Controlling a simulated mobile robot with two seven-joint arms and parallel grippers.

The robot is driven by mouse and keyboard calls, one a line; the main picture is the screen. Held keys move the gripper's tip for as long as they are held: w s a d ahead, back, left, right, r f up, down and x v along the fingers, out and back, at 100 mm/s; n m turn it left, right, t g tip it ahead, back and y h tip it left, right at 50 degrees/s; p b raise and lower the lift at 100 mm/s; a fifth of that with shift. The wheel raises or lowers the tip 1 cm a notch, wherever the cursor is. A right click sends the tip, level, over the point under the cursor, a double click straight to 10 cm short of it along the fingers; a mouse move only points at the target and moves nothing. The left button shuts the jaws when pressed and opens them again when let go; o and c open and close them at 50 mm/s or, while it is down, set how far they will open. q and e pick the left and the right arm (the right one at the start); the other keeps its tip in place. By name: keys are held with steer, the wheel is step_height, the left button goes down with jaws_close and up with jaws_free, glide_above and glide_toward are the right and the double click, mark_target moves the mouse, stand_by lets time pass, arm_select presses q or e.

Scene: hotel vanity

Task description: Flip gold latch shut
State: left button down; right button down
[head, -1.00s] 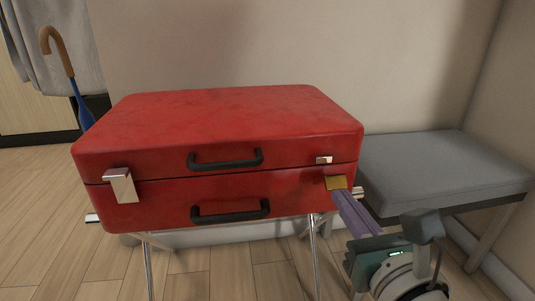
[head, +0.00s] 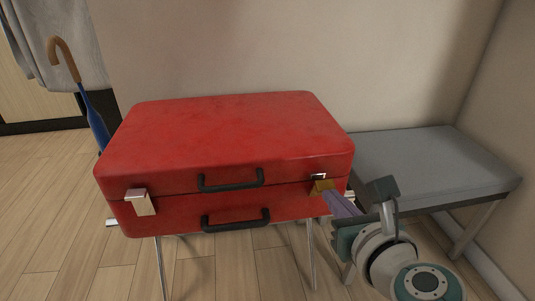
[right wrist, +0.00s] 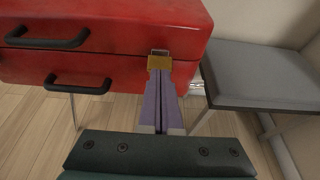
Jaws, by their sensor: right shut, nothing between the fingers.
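A closed red suitcase (head: 225,135) stands on thin metal legs, with two black handles on its front. The gold latch (head: 323,186) is at the right of the front, just below a small silver catch (head: 318,177) on the lid. It also shows in the right wrist view (right wrist: 160,62), under the silver catch. My right gripper (head: 336,199) is shut and empty, its purple fingertips (right wrist: 161,78) at the lower edge of the gold latch, seemingly touching it. A silver latch (head: 140,202) sits at the left of the front. My left gripper is not in view.
A grey cushioned bench (head: 435,165) stands right of the suitcase, close to my right arm. An umbrella (head: 88,108) with a wooden hook handle leans at the left. The wall is close behind; the wooden floor in front is clear.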

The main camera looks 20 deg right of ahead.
steer(key=shift+w+d+r+p, duration=0.1)
steer(key=shift+w+r+p, duration=0.35)
steer(key=shift+r, duration=0.15)
steer(key=shift+w, duration=0.1)
steer(key=shift+r+p, duration=0.7)
steer(key=shift+r, duration=0.1)
